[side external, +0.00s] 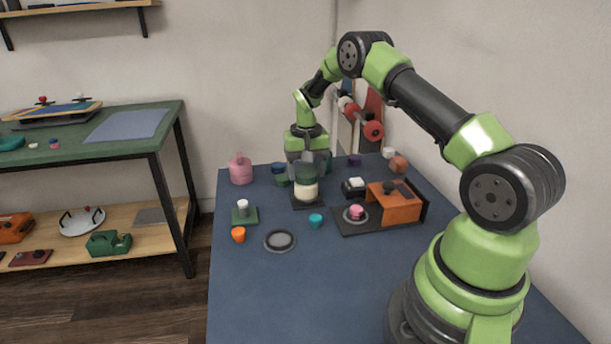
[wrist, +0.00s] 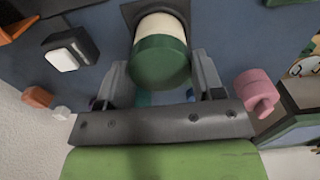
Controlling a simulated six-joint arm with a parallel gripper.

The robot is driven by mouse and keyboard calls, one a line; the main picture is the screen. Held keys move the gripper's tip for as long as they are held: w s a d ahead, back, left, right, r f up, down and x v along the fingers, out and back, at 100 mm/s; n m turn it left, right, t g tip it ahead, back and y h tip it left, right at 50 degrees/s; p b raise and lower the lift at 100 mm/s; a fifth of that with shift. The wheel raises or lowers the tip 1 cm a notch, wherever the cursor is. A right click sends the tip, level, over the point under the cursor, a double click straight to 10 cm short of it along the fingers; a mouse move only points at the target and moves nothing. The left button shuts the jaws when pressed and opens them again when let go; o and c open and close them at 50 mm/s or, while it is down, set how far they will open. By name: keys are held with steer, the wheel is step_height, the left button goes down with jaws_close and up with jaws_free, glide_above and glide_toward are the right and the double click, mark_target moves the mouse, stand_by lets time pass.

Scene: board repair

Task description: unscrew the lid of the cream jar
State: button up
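The cream jar (side external: 306,192) has a cream body and a dark green lid (side external: 306,173). It stands upright on a dark square base (side external: 314,205) near the middle of the blue table. In the wrist view, the green lid (wrist: 162,62) faces the camera, with the jar's cream body (wrist: 160,28) beyond it. My gripper (side external: 308,163) points down at the lid. In the wrist view, my gripper's fingers (wrist: 160,75) are spread, one on each side of the lid. A narrow gap shows on the left; contact on the right is unclear.
An orange box (side external: 393,203) on a dark plate is to the right, beside a black block with a white top (side external: 354,186). A grey ring (side external: 280,240) and small cups lie in front. The table's front is clear.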

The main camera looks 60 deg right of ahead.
steer(key=shift+n, duration=0.3)
steer(key=shift+o, duration=0.8)
steer(key=shift+c, duration=0.6)
steer(key=shift+r, duration=2.45)
steer(key=s+a+n, duration=0.4)
steer(key=a+n, duration=0.1)
steer(key=a, duration=0.1)
steer(key=n, duration=0.5)
glide_above(326, 249)
steer(key=f, duration=0.1)
steer(key=shift+f, duration=4.8)
